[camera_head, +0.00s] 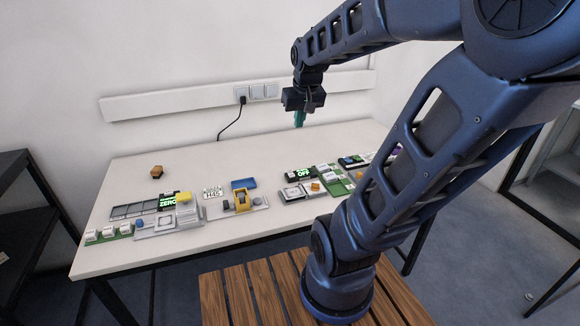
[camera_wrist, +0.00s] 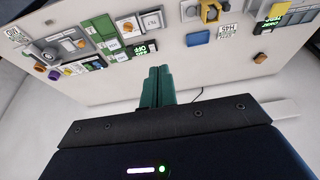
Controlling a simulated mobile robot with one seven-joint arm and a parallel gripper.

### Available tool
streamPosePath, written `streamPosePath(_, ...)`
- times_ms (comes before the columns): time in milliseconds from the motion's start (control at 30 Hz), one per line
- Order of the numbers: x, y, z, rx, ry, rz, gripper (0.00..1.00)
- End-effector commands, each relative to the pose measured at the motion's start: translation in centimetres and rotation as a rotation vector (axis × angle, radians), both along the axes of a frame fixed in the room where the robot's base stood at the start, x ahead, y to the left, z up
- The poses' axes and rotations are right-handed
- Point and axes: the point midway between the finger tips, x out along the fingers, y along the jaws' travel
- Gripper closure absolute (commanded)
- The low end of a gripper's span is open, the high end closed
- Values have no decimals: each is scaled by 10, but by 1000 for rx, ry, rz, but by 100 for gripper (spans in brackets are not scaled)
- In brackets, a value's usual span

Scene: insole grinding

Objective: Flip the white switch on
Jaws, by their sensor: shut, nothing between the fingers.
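My gripper (camera_head: 299,118) hangs above the back of the white table with its teal fingers pointing down, pressed together and empty. In the wrist view the closed fingers (camera_wrist: 157,85) are apart from every module. White switch-like caps (camera_wrist: 112,44) sit on a green board (camera_wrist: 120,55) beside a lit "OFF" display (camera_wrist: 145,48). The same display (camera_head: 299,174) shows in the head view, with the green board (camera_head: 335,178) to its right. A white square rocker (camera_wrist: 152,20) stands near an orange button (camera_wrist: 127,27). I cannot tell which white part is the task's switch.
A wall socket strip (camera_head: 190,100) runs behind, with a black cable.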

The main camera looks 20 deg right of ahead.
Motion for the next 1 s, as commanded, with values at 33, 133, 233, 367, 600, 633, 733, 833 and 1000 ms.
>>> streamPosePath(33, 9, -1, -4, 0, 9, -1, 100)
streamPosePath(133, 27, -4, -11, 0, 21, -1, 100)
streamPosePath(233, 44, -7, -18, 0, 32, -1, 100)
streamPosePath(367, 66, -11, -29, 0, 45, 0, 100)
streamPosePath(600, 106, -19, -55, 0, 73, -1, 100)
streamPosePath(633, 111, -21, -58, 0, 76, -1, 100)
streamPosePath(733, 127, -24, -70, 1, 87, -1, 100)
streamPosePath(833, 143, -28, -85, 1, 98, -2, 100)
streamPosePath(1000, 168, -35, -110, 1, 117, -3, 100)
